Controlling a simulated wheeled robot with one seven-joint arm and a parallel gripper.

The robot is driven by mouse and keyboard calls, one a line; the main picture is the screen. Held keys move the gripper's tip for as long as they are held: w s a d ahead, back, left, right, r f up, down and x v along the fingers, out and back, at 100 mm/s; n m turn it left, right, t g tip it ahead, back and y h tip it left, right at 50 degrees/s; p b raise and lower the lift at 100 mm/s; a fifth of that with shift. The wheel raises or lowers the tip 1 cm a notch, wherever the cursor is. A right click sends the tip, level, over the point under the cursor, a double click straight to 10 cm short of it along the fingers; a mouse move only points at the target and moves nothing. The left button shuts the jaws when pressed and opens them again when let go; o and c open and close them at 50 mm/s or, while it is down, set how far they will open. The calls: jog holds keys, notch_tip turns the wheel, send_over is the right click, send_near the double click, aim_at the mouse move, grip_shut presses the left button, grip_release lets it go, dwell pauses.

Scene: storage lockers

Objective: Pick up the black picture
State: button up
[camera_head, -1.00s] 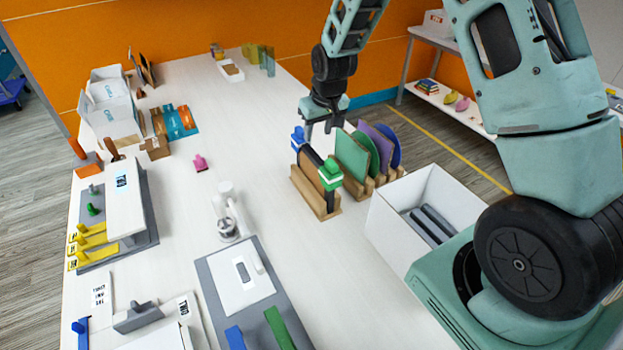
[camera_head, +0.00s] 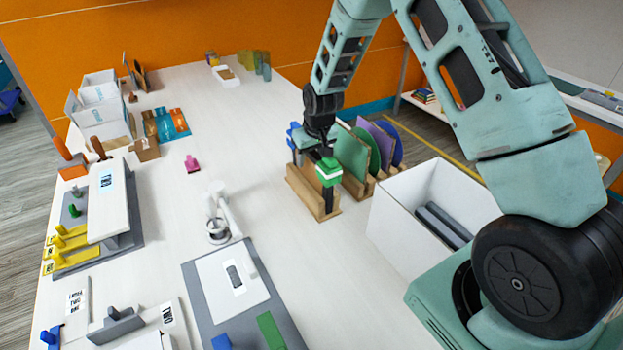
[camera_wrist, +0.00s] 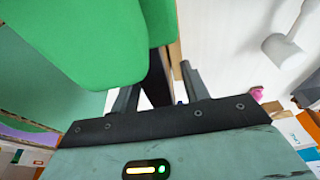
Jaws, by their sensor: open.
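A thin black panel (camera_wrist: 156,84), likely the black picture, stands in a wooden rack (camera_head: 325,209) between a green end piece (camera_head: 329,172) and a blue one (camera_head: 292,136). My gripper (camera_head: 313,156) is down at this rack, pointing downward. In the wrist view my gripper (camera_wrist: 160,85) is open, with one finger on each side of the black panel; contact cannot be told. The green piece fills much of that view's top and hides part of the panel. In the head view my gripper mostly hides the panel.
Green and purple boards (camera_head: 380,140) stand in a rack close right of my gripper. A white bin (camera_head: 400,217) stands at the front right. A small white arm-like device (camera_head: 218,218) stands to the left. Dark-framed pictures (camera_head: 138,74) lean at the back left.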

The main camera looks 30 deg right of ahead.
grip_shut()
dwell(0.3)
notch_tip(320, 180, up, 10)
jog(key=b, duration=0.2)
jog(key=shift+b, duration=0.4)
